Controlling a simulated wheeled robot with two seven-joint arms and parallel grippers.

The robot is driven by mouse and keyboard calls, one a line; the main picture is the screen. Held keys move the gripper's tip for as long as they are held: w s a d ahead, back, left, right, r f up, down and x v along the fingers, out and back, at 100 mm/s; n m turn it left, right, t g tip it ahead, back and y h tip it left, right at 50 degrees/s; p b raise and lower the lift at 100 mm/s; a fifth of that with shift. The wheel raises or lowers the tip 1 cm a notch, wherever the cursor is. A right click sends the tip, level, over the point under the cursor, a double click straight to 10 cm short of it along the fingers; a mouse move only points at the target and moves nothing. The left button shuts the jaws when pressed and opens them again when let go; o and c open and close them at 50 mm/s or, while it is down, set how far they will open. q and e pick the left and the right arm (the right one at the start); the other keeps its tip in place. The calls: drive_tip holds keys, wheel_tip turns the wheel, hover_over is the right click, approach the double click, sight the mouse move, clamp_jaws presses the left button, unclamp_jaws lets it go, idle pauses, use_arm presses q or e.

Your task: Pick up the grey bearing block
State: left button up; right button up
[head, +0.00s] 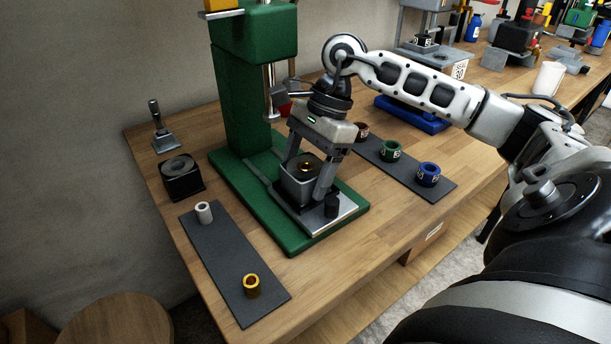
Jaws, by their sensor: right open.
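The grey bearing block (297,189) sits on the metal plate of the green press (235,105), with a brass-coloured ring (307,166) in its top. My right gripper (305,177) reaches down over the block from above. Its jaws are open, one finger on each side of the block. I cannot tell whether the fingers touch it. The gripper and its fingers hide part of the block. My left gripper is not in view.
A black knob (331,206) stands just right of the block. A dark mat (225,262) with white and brass bushings lies in front. Another mat (400,168) with several bushings lies right. A black block (182,183) stands left of the press.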

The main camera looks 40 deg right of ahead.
drive_tip(key=c, duration=1)
drive_tip(key=shift+r, duration=0.1)
drive_tip(key=c, duration=0.5)
drive_tip(key=shift+o, duration=0.2)
